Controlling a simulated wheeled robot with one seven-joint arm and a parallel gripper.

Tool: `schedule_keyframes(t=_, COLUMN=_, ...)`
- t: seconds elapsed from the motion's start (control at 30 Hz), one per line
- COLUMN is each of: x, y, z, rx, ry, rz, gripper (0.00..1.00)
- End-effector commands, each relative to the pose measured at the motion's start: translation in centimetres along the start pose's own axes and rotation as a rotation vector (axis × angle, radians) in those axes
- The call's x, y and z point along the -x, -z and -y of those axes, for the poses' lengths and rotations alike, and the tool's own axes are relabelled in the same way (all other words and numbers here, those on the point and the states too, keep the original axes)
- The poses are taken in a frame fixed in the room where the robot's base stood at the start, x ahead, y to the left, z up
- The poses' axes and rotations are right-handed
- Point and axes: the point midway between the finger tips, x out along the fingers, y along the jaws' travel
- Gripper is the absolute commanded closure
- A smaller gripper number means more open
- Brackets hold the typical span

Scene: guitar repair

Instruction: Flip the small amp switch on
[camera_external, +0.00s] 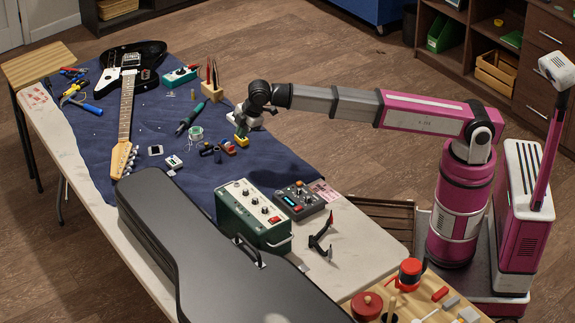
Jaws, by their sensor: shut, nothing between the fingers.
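The small amp (253,230) is a dark green box with a pale control panel. It stands upright on the table, near the black guitar case.
A dark pedal box (299,201) stands right beside the amp. The black guitar case (205,245) lies in front and left. A small black stand (322,240) is at right. A guitar (127,95), tools and small parts lie on the blue cloth (100,135).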

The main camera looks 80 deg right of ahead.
Motion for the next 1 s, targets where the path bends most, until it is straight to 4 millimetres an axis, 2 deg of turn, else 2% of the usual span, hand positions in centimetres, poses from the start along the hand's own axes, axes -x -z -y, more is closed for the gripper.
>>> schedule_keyframes(t=0.03, x=0.7, y=2.0, z=1.4, rx=0.064, ry=0.014, rz=-0.004, gripper=1.0)
schedule_keyframes(t=0.1, x=1.7, y=4.1, z=3.2, rx=0.152, ry=0.033, rz=-0.006, gripper=1.0)
schedule_keyframes(t=0.27, x=4.1, y=8.5, z=7.7, rx=0.355, ry=0.076, rz=-0.013, gripper=1.0)
schedule_keyframes(t=0.5, x=8.2, y=14.5, z=15.0, rx=0.661, ry=0.137, rz=-0.032, gripper=1.0)
schedule_keyframes(t=0.8, x=14.2, y=20.4, z=24.6, rx=1.046, ry=0.209, rz=-0.067, gripper=1.0)
schedule_keyframes(t=1.0, x=17.8, y=22.9, z=30.3, rx=1.267, ry=0.249, rz=-0.093, gripper=1.0)
